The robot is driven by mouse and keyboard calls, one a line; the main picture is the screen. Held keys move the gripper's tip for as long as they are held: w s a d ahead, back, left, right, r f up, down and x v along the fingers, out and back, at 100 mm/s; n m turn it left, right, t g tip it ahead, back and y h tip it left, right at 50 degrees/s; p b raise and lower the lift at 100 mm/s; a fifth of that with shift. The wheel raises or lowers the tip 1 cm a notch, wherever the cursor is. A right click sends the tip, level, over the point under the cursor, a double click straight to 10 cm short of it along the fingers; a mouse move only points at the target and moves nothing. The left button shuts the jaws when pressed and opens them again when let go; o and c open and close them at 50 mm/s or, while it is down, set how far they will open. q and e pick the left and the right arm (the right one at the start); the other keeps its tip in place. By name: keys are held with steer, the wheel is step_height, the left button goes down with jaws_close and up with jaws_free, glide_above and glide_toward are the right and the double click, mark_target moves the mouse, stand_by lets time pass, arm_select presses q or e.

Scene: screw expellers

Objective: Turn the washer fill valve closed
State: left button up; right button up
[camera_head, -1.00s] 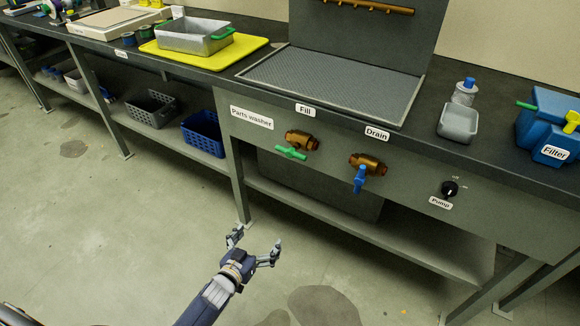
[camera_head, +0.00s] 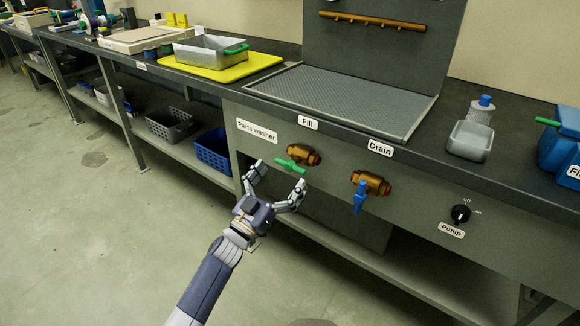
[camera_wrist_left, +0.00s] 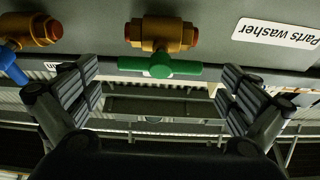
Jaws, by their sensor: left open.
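The fill valve is a brass body (camera_head: 304,154) with a green handle (camera_head: 290,166) on the washer's front panel, under the "Fill" label (camera_head: 307,122). The green handle lies roughly level, along the panel. My left gripper (camera_head: 276,182) is open and empty, just in front of and below the handle. In the left wrist view the green handle (camera_wrist_left: 160,67) lies crosswise beyond the spread fingers of the left gripper (camera_wrist_left: 160,95), apparently not touched. The brass body (camera_wrist_left: 163,34) shows behind it. My right gripper is not in view.
The drain valve (camera_head: 370,183) with its blue handle (camera_head: 360,197) hanging down is to the right. The pump knob (camera_head: 460,214) is further right. The counter edge overhangs above. A blue basket (camera_head: 213,152) sits on the lower shelf at left.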

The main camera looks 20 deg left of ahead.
mark_target(288, 167)
arm_select(q)
steer(key=shift+x, duration=1.95)
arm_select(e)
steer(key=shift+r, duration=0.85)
arm_select(q)
steer(key=c, duration=1.1)
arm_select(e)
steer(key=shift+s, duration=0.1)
